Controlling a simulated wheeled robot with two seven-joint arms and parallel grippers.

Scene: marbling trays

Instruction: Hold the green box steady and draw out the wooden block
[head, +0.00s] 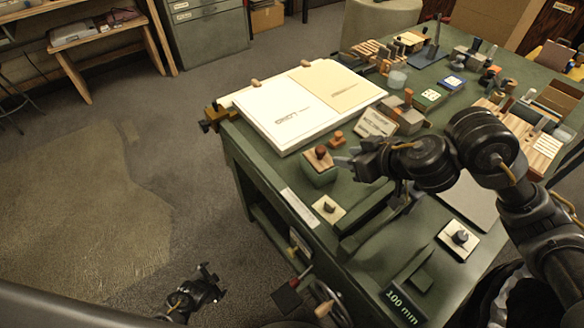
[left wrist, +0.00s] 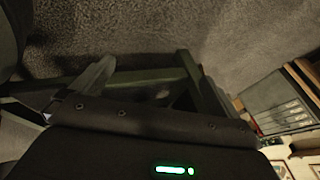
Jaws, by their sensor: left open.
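The green box (head: 319,175) stands near the left edge of the green table, with the wooden block (head: 318,154) showing at its top. A dark knob shows on the block. My right gripper (head: 346,168) is just right of the box, pointing left at it. Its fingertips look apart, with nothing visible between them; whether one touches the box I cannot tell. My left gripper (head: 207,284) is open and empty, low over the floor left of the table and well away from the box. The left wrist view shows carpet and green beams, not the box or block.
A white board with papers (head: 285,108) lies behind the box. A small wooden stamp (head: 337,138) and a pale tile with a knob (head: 328,208) are close by. Green rails (head: 375,228) lie in front. Blocks and tools crowd the table's far right.

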